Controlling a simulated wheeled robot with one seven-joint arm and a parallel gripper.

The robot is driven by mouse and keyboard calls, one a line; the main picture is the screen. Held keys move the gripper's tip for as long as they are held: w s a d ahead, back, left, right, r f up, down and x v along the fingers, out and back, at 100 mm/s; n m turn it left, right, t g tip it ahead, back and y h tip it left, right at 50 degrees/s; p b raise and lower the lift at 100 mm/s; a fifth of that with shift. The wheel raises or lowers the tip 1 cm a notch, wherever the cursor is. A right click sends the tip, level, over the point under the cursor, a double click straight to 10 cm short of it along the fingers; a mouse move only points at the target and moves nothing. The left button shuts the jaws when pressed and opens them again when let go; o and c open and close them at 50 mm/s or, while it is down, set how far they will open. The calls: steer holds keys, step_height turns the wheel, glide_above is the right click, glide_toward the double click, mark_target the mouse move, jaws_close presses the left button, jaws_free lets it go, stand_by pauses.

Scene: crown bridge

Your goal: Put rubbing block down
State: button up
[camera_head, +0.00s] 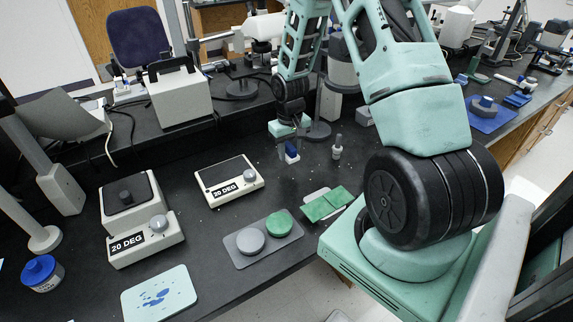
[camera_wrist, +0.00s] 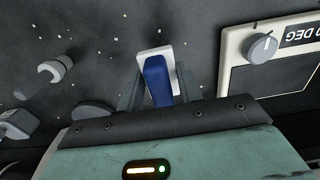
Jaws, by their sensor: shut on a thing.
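The rubbing block (camera_head: 291,153) has a blue grip and a white base. It sits between the fingers of my gripper (camera_head: 290,143), over the dark bench behind the middle 20 DEG unit. The wrist view shows the blue grip of the rubbing block (camera_wrist: 157,80) between the two fingers of my gripper (camera_wrist: 158,88), with its white base beyond the fingertips. My gripper is shut on it. I cannot tell whether the base touches the bench.
A 20 DEG unit (camera_head: 229,187) lies left of the block; a larger one (camera_head: 148,246) stands further left. A small grey-white bottle (camera_head: 337,150) stands close on the right. Bare bench surrounds the block.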

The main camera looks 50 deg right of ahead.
mark_target(289, 172)
steer(key=shift+f, duration=2.95)
steer(key=shift+f, duration=0.1)
steer(key=o, duration=1)
steer(key=shift+c, duration=0.2)
